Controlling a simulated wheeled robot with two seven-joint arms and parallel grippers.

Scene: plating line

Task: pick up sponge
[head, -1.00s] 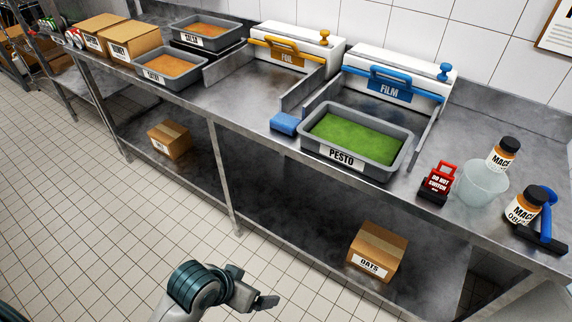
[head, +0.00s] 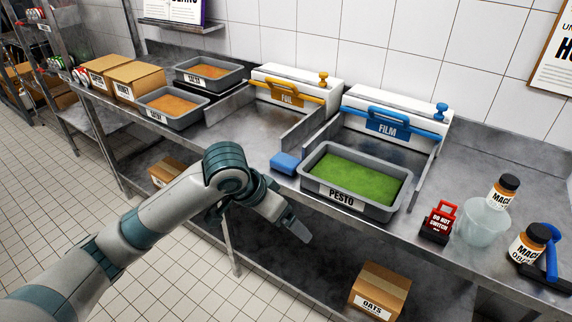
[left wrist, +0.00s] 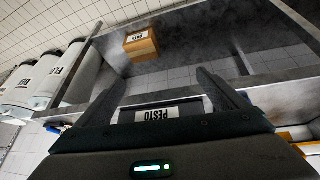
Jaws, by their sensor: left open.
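The blue sponge (head: 285,163) lies on the steel counter near its front edge, just left of the grey tray of pesto (head: 312,175). In the head view my left gripper (head: 297,232) is below and in front of the counter edge, apart from the sponge. In the left wrist view the two fingers of my left gripper (left wrist: 215,80) stand apart with nothing between them. The sponge cannot be made out clearly in the left wrist view. My right gripper is in neither view.
The yellow foil dispenser (head: 290,95) and blue film dispenser (head: 390,125) stand behind the sponge. The counter's front edge lies between my left gripper and the sponge. A box of oats (head: 380,290) is on the lower shelf. A red switch tag (head: 438,221) stands right of the tray.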

